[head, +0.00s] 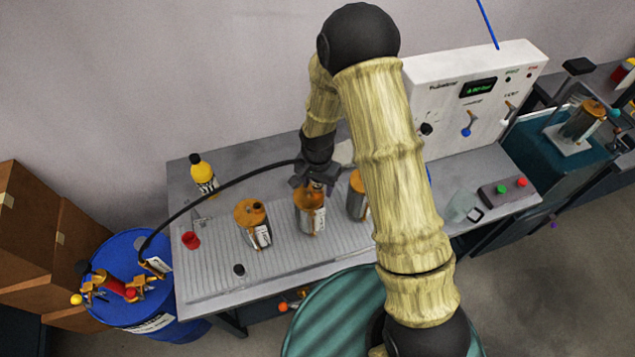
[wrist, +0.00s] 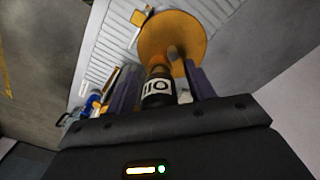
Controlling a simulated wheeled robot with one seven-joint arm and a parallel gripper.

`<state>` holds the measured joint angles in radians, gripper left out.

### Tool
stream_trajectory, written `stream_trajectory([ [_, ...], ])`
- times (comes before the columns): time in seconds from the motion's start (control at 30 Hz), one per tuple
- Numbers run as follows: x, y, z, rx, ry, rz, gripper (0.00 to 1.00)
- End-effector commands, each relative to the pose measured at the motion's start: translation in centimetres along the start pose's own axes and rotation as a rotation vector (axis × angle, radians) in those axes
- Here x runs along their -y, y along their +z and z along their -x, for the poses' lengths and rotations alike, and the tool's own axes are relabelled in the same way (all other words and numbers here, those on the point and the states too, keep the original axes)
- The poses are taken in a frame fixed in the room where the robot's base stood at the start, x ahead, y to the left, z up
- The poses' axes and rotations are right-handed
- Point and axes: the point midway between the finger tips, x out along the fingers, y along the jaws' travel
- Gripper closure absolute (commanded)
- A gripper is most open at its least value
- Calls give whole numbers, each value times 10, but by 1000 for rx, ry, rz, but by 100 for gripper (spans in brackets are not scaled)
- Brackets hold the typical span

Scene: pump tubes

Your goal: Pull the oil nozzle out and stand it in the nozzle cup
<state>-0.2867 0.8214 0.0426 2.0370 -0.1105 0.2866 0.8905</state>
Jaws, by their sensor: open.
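The oil nozzle (wrist: 158,92) is a black piece marked "OIL", upside down in the wrist view. Its tip end meets the orange top of the middle canister (head: 309,223); the depth of insertion is hidden. My gripper (head: 315,181) is over that canister, its fingers open on either side of the nozzle, also seen in the wrist view (wrist: 164,88). A black hose (head: 215,192) arcs from the blue drum to the gripper. I cannot tell for sure which item is the nozzle cup; a small red cup-like item (head: 190,241) and a small black one (head: 239,270) stand on the bench.
Orange-topped canisters stand left (head: 254,228) and right (head: 356,205) of the middle one. A yellow bottle (head: 203,174) stands at the back left. The blue drum (head: 128,252) is beyond the bench's left end. A white control panel (head: 480,100) and a clear jug (head: 463,207) are right.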

Motion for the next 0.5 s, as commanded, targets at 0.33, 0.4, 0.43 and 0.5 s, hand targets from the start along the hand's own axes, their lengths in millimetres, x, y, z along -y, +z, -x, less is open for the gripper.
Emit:
stream_trajectory([
  [0.33, 0, 0, -3, -1, -1, 1, 50],
  [0.4, 0, 0, -3, -1, -1, 1, 64],
  [0.43, 0, 0, -3, -1, -1, 1, 70],
  [0.5, 0, 0, -3, -1, -1, 1, 84],
])
